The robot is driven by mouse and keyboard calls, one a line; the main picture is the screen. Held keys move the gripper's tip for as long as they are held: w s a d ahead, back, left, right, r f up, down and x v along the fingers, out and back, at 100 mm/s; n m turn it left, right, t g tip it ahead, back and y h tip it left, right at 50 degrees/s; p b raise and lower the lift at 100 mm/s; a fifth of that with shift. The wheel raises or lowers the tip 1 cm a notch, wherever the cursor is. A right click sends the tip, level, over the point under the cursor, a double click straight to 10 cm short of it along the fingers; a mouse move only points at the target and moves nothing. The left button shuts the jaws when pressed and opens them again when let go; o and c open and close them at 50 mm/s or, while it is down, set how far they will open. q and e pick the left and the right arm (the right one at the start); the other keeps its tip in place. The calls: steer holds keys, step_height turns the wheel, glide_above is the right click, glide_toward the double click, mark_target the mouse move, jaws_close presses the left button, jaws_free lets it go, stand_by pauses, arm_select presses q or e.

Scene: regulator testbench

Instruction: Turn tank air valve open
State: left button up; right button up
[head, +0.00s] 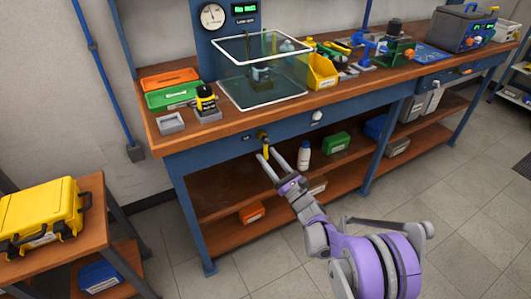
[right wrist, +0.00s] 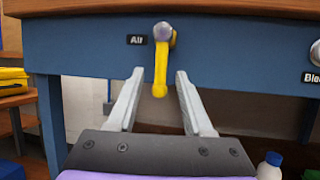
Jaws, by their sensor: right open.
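The tank air valve has a yellow lever handle (right wrist: 160,75) that hangs straight down from a metal pivot on the bench's blue front panel, beside an "Air" label (right wrist: 137,40). It also shows small in the head view (head: 266,150). My right gripper (right wrist: 160,75) is open, with one finger on each side of the handle's lower part in the wrist view. I cannot tell whether either finger touches the handle. In the head view my right gripper (head: 268,154) reaches up to the panel from below right. My left gripper is not in view.
A white knob (head: 317,116) sits farther right on the panel. A clear tank (head: 262,80) stands on the bench above. The lower shelf holds a white bottle (head: 304,155) and a green box (head: 335,142). A yellow case (head: 40,215) lies on a side table at left.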

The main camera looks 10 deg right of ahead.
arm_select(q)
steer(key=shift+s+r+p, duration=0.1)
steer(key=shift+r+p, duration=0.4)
arm_select(e)
steer(key=v, duration=0.8)
steer(key=shift+s, duration=0.25)
steer(key=s+a+n+g+h, duration=0.1)
steer(key=s+a+n+g, duration=0.95)
steer(key=s+n, duration=0.55)
steer(key=s+d+f+n+g+h, duration=0.25)
steer(key=s+d+n+h, duration=0.35)
steer(key=s, duration=0.4)
steer(key=s+d+f+n+g+h, duration=0.2)
steer(key=s+d+f+n+h, duration=0.15)
steer(key=s+d+n, duration=0.55)
arm_select(q)
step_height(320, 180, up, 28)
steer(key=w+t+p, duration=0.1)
steer(key=p, duration=2.3)
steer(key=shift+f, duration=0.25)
arm_select(e)
step_height(320, 180, up, 28)
steer(key=a+m+t+h, duration=0.1)
steer(key=shift+s+a, duration=0.35)
